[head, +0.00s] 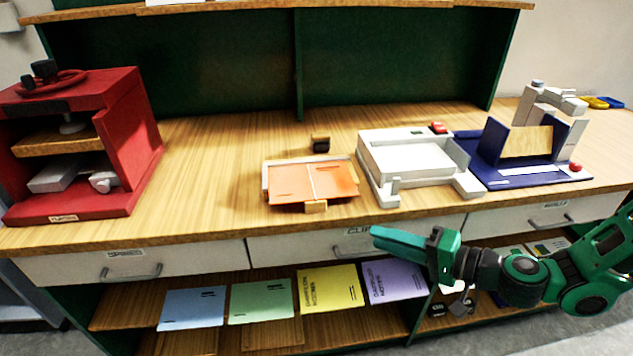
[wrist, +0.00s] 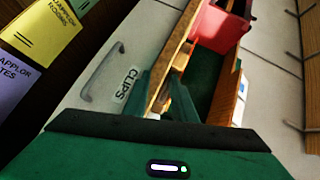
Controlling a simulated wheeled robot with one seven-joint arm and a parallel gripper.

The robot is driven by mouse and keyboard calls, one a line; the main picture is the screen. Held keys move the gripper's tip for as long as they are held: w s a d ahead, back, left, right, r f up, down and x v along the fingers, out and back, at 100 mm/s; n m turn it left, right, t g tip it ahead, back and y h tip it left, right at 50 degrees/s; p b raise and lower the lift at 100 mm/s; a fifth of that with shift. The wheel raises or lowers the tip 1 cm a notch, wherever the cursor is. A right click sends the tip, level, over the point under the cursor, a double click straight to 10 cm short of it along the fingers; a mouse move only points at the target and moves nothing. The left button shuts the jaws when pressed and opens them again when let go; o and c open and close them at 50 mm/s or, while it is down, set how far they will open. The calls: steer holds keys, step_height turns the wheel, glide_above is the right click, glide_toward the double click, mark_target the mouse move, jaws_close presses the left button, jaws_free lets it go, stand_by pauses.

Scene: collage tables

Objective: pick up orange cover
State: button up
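The orange cover (head: 290,184) lies flat on the wooden table, on a shallow holder with small wooden blocks at its edges. A thin pale line crosses it. My gripper (head: 374,238) is in front of the table, below and to the right of the cover, near the drawer fronts. It is apart from the cover and holds nothing. In the wrist view the gripper's two green fingers (wrist: 165,88) stand apart, with the table edge showing between them. I cannot make out the cover clearly in the wrist view.
A white tray-like machine (head: 415,160) stands right of the cover, then a blue device (head: 490,172). A red press (head: 130,150) stands at the left. A small dark block (head: 320,145) sits behind the cover. Table space (head: 210,180) left of it is clear. Coloured booklets (head: 262,301) lie below.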

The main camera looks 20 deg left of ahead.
mark_target(346, 193)
steer(key=w+a+r+m+t, duration=0.1)
steer(key=w+a, duration=0.1)
steer(key=a, duration=0.2)
steer(key=w+a+r+m+t+y, duration=0.1)
steer(key=w+a+m, duration=0.1)
steer(key=w+a, duration=0.1)
steer(key=w+a+r+m+t, duration=0.1)
steer(key=w+a, duration=0.1)
steer(key=a, duration=0.2)
steer(key=shift+w+a+m+y, duration=0.3)
steer(key=shift+w+a+m, duration=0.05)
steer(key=shift+a+m, duration=0.05)
jaws_close()
